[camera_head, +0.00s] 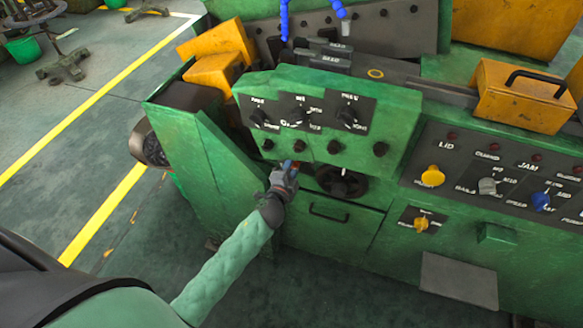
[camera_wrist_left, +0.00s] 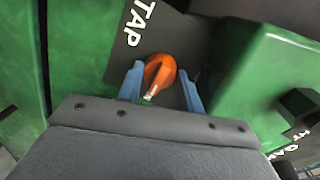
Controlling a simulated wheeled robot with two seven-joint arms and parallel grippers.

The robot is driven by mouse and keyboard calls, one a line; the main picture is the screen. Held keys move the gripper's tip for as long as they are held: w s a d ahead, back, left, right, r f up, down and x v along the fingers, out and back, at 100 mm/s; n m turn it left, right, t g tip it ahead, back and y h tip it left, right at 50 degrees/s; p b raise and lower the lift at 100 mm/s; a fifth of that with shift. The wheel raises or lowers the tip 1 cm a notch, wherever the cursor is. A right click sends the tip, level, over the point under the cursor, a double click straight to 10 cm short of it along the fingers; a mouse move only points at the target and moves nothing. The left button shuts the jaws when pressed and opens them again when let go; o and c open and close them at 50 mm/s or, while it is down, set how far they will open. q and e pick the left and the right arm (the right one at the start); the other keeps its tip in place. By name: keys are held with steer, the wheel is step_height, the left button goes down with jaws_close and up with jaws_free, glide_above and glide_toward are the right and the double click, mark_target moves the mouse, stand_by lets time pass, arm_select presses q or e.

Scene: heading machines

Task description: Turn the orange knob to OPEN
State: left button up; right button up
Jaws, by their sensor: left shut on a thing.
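The orange knob (camera_wrist_left: 158,72) is round with a raised ridge and a pale mark at its lower end. It sits on a dark plate (camera_wrist_left: 180,35) lettered TAP in the left wrist view. My left gripper (camera_wrist_left: 162,85) has its two blue fingers on either side of the knob and is shut on it. In the head view my left gripper (camera_head: 288,168) is at the front of the green machine, and it mostly hides the knob. The word OPEN cannot be read in either view. My right gripper is not in view.
The green machine's upper panel (camera_head: 313,115) has several black knobs. A dark handwheel (camera_head: 342,182) is just right of my left gripper. A right-hand panel carries a yellow knob (camera_head: 433,176), a grey one and a blue one (camera_head: 541,201).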

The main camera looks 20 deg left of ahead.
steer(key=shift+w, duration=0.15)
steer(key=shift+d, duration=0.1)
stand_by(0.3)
arm_select(q)
steer(key=o, duration=1)
steer(key=shift+s+f, duration=0.1)
steer(key=shift+s, duration=0.15)
steer(key=shift+s+b, duration=0.35)
steer(key=s+b, duration=0.2)
steer(key=s, duration=0.4)
steer(key=shift+s+r, duration=0.3)
steer(key=shift+r, duration=0.05)
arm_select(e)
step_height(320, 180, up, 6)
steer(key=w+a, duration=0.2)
